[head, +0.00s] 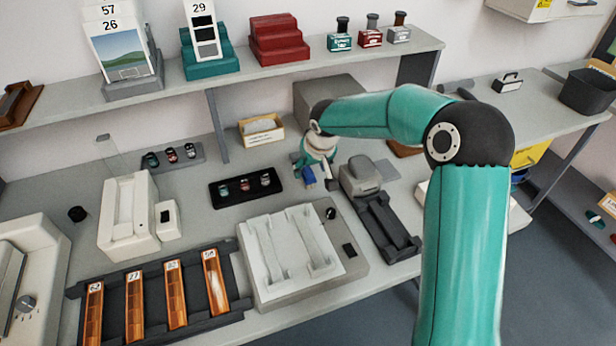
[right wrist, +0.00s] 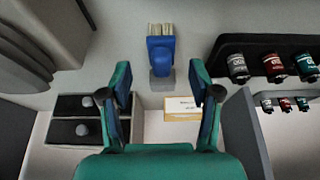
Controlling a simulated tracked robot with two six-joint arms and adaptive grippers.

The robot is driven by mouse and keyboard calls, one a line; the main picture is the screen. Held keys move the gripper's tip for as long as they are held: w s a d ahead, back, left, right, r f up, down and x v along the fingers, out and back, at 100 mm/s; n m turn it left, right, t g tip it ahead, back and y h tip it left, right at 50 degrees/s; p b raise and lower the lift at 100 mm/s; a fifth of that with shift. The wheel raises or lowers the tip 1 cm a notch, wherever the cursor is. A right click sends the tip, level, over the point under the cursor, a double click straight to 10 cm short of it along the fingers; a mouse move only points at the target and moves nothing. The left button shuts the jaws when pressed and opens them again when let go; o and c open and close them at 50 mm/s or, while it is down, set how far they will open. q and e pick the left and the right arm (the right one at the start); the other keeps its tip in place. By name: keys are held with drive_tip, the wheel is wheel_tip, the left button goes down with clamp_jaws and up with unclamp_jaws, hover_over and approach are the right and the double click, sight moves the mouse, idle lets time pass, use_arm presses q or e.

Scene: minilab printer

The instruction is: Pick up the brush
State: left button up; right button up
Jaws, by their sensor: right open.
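The brush (right wrist: 161,50) shows in the right wrist view, with a blue body, pale bristles at the top of the picture and a grey block at its lower end. My right gripper (right wrist: 160,95) is open and empty. The brush lies beyond its fingertips, about centred between them, and I see no contact. In the head view my right gripper (head: 318,178) points down over the bench, between the black canister tray and the grey machine. There I cannot clearly separate the brush from the fingers. My left gripper is not in view.
The black tray with small canisters (head: 227,198) is left of the gripper. A grey machine (head: 362,172) stands close on its right. A card box (head: 243,135) is behind, below a shelf (head: 180,92). A pale tray (head: 290,245) lies in front.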

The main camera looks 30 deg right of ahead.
sight(309, 171)
drive_tip(key=x, duration=0.4)
drive_tip(key=shift+w+p, duration=0.15)
drive_tip(key=shift+p, duration=0.15)
drive_tip(key=c, duration=1.1)
